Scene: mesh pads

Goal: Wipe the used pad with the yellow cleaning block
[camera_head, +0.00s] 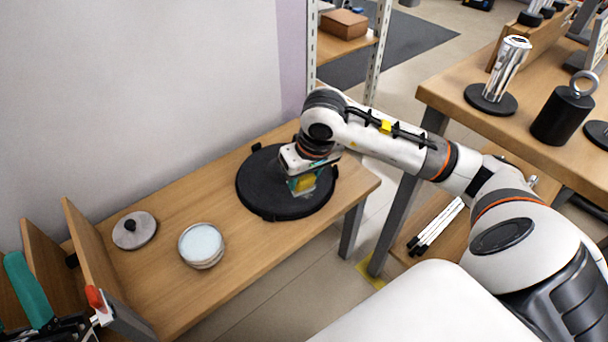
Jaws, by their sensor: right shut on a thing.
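My right gripper (303,181) reaches down over a round black disc (259,191) on the low wooden table. It is shut on a small yellow block (304,186), of which only a little shows between and below the fingers. The block is over the right part of the disc; I cannot tell whether it touches the surface. No separate pad can be made out on the disc, partly hidden by the gripper and arm. A round tin with a pale blue-white top (202,243) stands nearer the front. My left gripper is not in view.
A grey round lid with a black knob (134,231) lies left of the tin. Wooden dividers (88,240) stand at the table's left end. A higher bench (455,105) at right holds a metal cylinder (508,66) and a black weight (563,116). The table between tin and disc is clear.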

